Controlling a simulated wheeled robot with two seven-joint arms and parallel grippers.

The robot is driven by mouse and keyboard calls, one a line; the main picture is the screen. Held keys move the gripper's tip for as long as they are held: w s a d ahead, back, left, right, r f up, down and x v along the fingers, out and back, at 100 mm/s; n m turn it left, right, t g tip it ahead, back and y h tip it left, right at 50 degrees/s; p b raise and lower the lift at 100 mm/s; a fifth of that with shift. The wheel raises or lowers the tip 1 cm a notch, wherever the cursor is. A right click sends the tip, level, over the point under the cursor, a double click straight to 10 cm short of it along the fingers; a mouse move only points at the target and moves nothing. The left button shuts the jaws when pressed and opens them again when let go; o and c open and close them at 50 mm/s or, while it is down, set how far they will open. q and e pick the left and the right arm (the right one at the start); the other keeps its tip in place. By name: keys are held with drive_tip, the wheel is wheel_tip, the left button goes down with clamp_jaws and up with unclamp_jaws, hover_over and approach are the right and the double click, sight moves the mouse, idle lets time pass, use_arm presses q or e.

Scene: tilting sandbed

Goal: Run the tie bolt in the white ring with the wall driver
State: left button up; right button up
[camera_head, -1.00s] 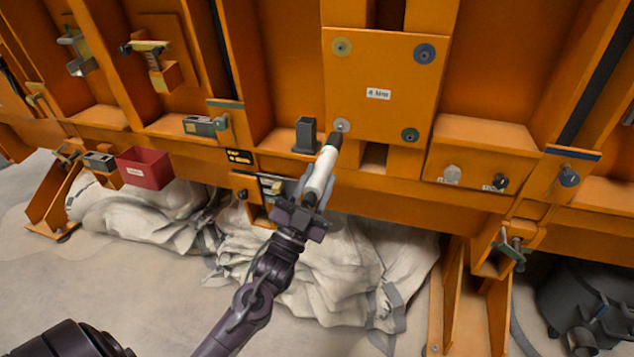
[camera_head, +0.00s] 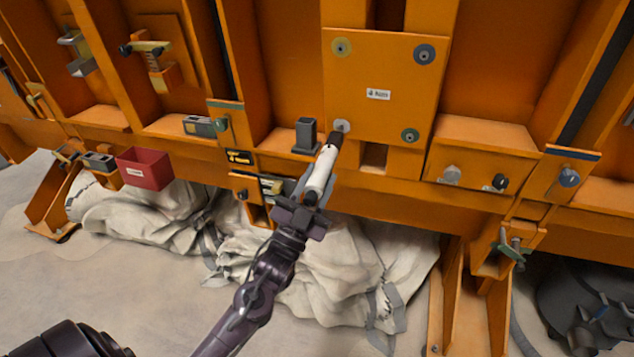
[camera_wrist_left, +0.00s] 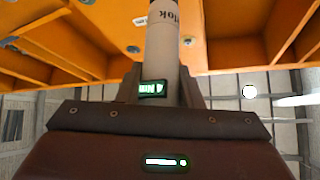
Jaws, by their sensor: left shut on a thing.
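The wall driver (camera_head: 322,170) is a white cylinder with a black nose. My left gripper (camera_head: 315,190) is shut around its lower body, and the driver slants up and to the right. Its black nose is at the lower edge of the white ring (camera_head: 342,125), at the lower left corner of the orange plate (camera_head: 380,75). I cannot tell whether the nose is seated on the tie bolt, as it hides that spot. In the left wrist view the driver (camera_wrist_left: 162,50) rises between the fingers, with a lit green display near its base. My right gripper is not in view.
A grey block (camera_head: 305,135) stands just left of the driver nose. A red bin (camera_head: 144,168) hangs at left. Crumpled pale sheeting (camera_head: 330,270) lies below.

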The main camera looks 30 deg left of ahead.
use_arm(q)
drive_tip(key=shift+w+a+r, duration=0.1)
drive_tip(key=shift+w+r, duration=0.2)
drive_tip(key=shift+w, duration=0.05)
idle(0.3)
idle(1.1)
